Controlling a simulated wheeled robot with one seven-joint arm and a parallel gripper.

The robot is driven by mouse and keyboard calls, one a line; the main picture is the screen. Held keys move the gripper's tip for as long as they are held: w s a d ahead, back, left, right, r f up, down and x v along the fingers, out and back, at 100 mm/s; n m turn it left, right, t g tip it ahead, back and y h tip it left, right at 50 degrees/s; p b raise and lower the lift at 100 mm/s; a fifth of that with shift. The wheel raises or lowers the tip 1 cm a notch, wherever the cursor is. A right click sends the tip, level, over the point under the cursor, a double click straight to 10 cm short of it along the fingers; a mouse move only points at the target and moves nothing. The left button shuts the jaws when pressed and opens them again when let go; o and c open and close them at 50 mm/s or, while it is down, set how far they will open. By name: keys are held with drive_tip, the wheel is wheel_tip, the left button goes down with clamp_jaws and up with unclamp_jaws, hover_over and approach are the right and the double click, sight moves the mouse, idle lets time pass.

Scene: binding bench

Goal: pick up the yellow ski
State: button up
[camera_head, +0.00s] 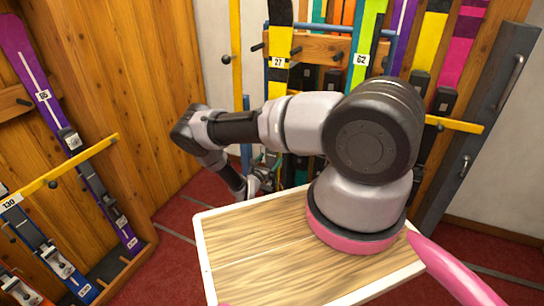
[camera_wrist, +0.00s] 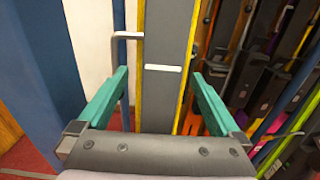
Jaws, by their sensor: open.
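A yellow and black ski (camera_head: 279,50) marked 27 stands upright in the back rack in the head view. Another yellow ski (camera_head: 431,45) stands farther right. My gripper (camera_head: 260,183) is low in front of the rack, partly hidden by my arm. In the wrist view my gripper (camera_wrist: 160,74) is open, with teal fingers apart. A dark grey upright board with yellow edges (camera_wrist: 165,100) and a white strip shows between the fingers. It looks like a ski, but I cannot tell for certain which one. No grip on it shows.
A blue post (camera_wrist: 50,75) and grey hook (camera_wrist: 127,36) are at the left in the wrist view. Several coloured skis (camera_wrist: 285,100) crowd the right. A purple ski (camera_head: 60,110) leans on the left wall rack. A wooden-topped surface (camera_head: 250,240) is in front.

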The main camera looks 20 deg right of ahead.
drive_tip(key=x, duration=0.5)
drive_tip(key=shift+d, duration=0.15)
clamp_jaws()
drive_tip(key=shift+r, duration=0.1)
